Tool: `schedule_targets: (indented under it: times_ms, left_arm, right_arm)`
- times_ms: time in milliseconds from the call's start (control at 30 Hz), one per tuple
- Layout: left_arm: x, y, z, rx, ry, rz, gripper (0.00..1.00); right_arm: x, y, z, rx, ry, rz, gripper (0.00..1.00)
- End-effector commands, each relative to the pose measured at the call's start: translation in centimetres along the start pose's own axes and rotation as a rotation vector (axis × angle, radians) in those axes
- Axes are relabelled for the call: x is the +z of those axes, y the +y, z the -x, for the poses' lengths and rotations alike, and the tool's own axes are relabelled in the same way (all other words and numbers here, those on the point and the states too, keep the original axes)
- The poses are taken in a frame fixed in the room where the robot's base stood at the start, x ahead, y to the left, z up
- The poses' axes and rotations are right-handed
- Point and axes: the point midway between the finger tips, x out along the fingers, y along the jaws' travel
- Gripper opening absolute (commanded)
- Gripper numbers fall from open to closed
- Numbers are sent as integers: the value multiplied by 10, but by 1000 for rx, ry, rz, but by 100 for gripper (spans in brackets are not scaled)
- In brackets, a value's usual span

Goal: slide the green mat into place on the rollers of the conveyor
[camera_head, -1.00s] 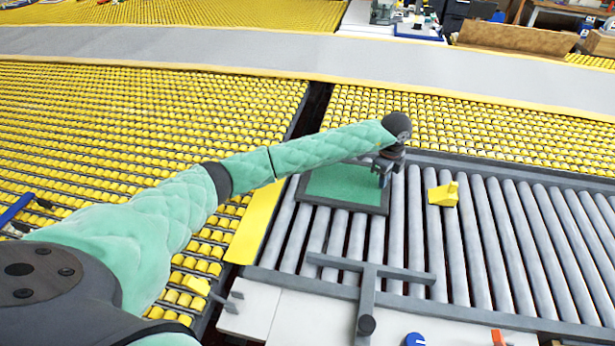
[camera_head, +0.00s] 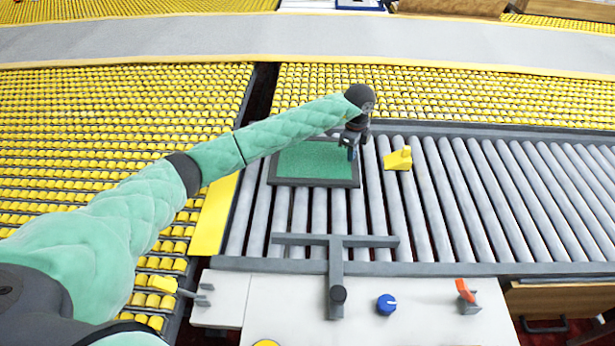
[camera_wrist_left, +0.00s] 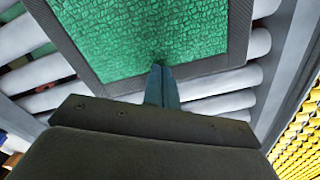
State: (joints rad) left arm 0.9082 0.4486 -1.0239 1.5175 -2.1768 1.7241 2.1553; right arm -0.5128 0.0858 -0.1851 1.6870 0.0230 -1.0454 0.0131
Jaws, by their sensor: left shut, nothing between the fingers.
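The green mat (camera_head: 312,160) with a dark grey border lies flat on the grey rollers (camera_head: 440,190) of the conveyor, near their left end. My left gripper (camera_head: 350,146) is at the mat's right edge, pointing down, shut and empty. In the left wrist view the shut fingers (camera_wrist_left: 161,88) reach the mat's dark border, and the green mat (camera_wrist_left: 140,35) fills the upper middle. I cannot tell whether the fingertips touch the border. My right gripper is not in view.
A yellow block (camera_head: 398,159) stands on the rollers right of the gripper. A grey T-shaped bar (camera_head: 335,255) extends over the rollers' front edge. A blue knob (camera_head: 386,304) and a red switch (camera_head: 465,291) are on the white front panel. The rollers farther right are clear.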

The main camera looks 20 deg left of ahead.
Motion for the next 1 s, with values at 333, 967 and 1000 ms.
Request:
schedule_targets:
  times_ms: [333,967,1000]
  left_arm:
    - [-4,-3,-1,0,0,0,0]
    - [-34,-19,-2,0,0,0,0]
    - [-34,-20,-2,0,0,0,0]
  right_arm:
    - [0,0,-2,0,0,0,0]
    - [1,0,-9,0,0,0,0]
    - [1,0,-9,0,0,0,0]
